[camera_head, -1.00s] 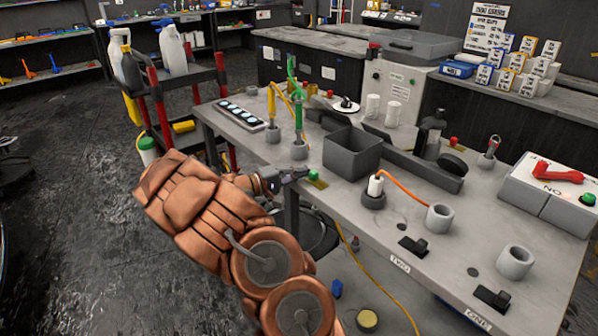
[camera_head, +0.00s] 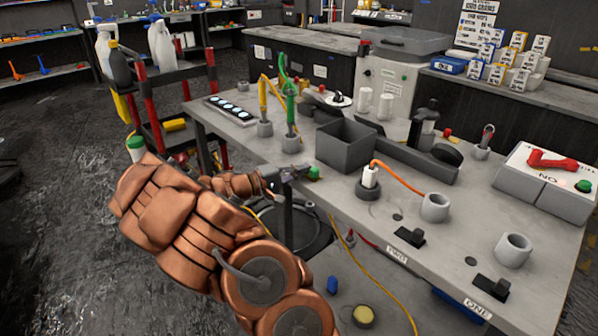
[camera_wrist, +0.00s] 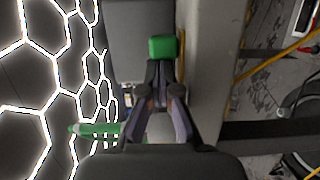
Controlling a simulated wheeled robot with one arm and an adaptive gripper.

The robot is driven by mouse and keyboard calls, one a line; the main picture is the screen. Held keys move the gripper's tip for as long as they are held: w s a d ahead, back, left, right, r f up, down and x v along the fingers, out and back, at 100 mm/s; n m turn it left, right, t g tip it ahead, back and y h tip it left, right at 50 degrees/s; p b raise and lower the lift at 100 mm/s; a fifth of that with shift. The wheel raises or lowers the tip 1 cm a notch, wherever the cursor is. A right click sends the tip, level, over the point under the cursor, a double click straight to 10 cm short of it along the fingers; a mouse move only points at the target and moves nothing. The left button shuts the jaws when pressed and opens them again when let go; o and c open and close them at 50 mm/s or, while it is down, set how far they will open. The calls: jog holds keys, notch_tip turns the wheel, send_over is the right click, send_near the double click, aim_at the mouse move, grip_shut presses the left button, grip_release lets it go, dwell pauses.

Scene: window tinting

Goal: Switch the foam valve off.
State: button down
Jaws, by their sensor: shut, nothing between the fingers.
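A small green knob (camera_head: 314,172) sits at the near edge of the grey workbench; it appears to be the foam valve's handle, though no label on it is readable. In the wrist view the green knob (camera_wrist: 162,47) is straight ahead of the fingertips. My gripper (camera_head: 290,176) is at the bench edge, just left of the knob. In the wrist view my gripper (camera_wrist: 163,72) has its fingertips together and empty, right by the knob's near side. I cannot tell whether they touch it. The valve body is not clearly visible.
A grey open bin (camera_head: 345,147) stands behind the knob, with a white plug on an orange cable (camera_head: 370,177) to the right. Yellow and green nozzles (camera_head: 290,105) stand behind. A trolley (camera_head: 150,90) is at left. A yellow hose (camera_head: 365,270) hangs below the bench.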

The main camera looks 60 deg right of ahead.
jog(key=shift+s, duration=0.15)
jog(key=v, duration=1.2)
jog(key=shift+w, duration=0.25)
dwell(0.3)
jog(key=s+a+r+m+y+p, duration=0.1)
jog(key=s+a+r+y+p, duration=0.1)
jog(key=s+a+r+y, duration=0.25)
jog(key=s+a+r+y+p, duration=0.25)
jog(key=s+a, duration=0.25)
jog(key=s, duration=0.3)
jog(key=s+a+r+n+t+y+p, duration=0.1)
jog(key=s+a+n+t+y+p, duration=0.2)
jog(key=a, duration=1)
jog(key=s+a+r+n+t+y+p, duration=0.1)
jog(key=s+a+n+t+y+p, duration=0.2)
jog(key=a, duration=1)
jog(key=s+t+y, duration=0.1)
jog(key=s+y, duration=0.1)
jog(key=s, duration=0.1)
jog(key=shift+s+n+y+p, duration=0.3)
jog(key=shift+n+y+p, duration=0.1)
jog(key=shift+d+r, duration=0.1)
jog(key=shift+d, duration=0.1)
